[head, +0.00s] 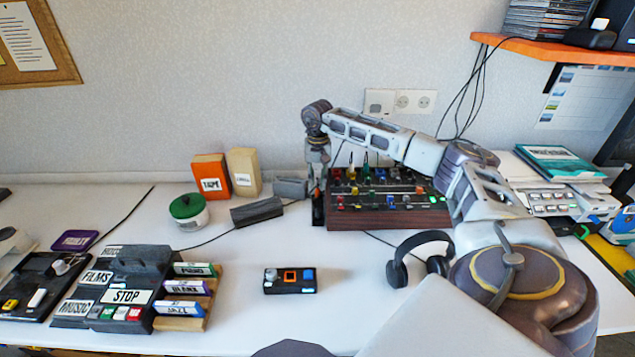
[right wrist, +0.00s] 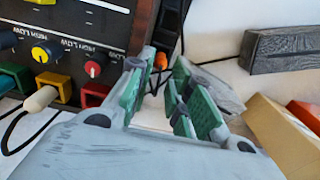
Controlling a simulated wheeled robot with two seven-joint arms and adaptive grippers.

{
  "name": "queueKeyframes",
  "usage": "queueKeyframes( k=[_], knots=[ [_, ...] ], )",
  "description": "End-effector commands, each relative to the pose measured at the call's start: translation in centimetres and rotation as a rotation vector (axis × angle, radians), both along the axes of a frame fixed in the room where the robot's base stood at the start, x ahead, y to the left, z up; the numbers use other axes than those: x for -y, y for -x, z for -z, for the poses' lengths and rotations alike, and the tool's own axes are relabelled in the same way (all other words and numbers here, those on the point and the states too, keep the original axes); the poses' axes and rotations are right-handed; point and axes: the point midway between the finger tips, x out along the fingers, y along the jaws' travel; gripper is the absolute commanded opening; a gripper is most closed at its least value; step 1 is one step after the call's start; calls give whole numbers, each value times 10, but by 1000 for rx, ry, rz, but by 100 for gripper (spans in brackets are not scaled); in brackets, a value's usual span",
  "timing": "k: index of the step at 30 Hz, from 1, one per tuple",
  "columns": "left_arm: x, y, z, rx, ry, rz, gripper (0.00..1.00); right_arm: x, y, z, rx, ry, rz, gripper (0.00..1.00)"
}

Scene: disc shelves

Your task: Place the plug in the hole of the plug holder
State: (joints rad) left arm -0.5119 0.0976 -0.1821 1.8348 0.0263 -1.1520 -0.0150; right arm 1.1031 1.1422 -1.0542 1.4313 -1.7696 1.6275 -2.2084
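My right gripper (head: 317,186) points down at the left end of a control panel (head: 390,217) in the head view. In the right wrist view its green-padded fingers (right wrist: 163,82) are apart. A small orange piece (right wrist: 160,61), possibly part of the plug, shows between the fingertips, with a black cable close by. I cannot tell whether the fingers touch it. A cream plug-like piece (right wrist: 41,99) sits at a yellow socket on the panel. I cannot clearly identify the plug holder or its hole; the fingers hide part of that area. My left gripper is out of view.
A grey block (head: 290,187) and a dark box (head: 257,211) lie left of the gripper. Orange (head: 211,175) and tan (head: 243,172) boxes stand further left. Headphones (head: 421,258) lie in front of the panel. The table's front middle is mostly clear around a small black device (head: 289,281).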

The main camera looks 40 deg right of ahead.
Motion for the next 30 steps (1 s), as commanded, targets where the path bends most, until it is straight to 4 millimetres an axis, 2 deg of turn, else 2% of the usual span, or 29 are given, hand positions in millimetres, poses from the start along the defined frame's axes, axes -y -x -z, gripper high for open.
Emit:
queueKeyframes(
  k=[4, 7, 18, 24, 30],
  knots=[
    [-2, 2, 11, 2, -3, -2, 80, 0, 0, -22, 3, 0, 0, 21],
    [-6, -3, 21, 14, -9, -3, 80, 0, -1, -37, 2, -1, 0, 21],
    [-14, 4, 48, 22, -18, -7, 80, 0, 0, -91, 1, 0, 0, 21],
    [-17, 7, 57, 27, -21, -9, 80, 0, 0, -109, 1, -1, 0, 21],
    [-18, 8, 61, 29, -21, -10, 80, 0, 0, -114, 1, -1, 0, 21]
  ],
)
